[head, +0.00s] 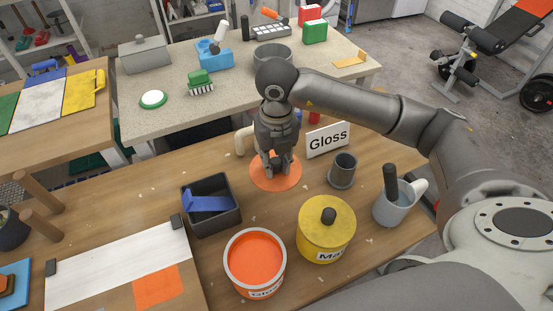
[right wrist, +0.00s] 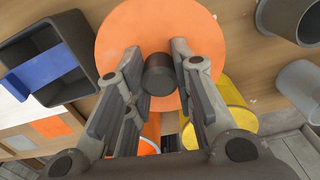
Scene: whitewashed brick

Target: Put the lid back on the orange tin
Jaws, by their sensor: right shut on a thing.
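The orange tin (head: 255,262) stands open at the front of the wooden table, with orange paint inside and a label reading "Gloss" in part. I cannot tell whether the lid touches the table. My left gripper is not in view.
A yellow tin (head: 326,235) with its lid on stands right of the orange tin. A black tray (head: 213,222) with a blue tool is at left. A grey cup (head: 343,170) and a mug (head: 396,208) stand to the right. A white board (head: 115,270) lies front left.

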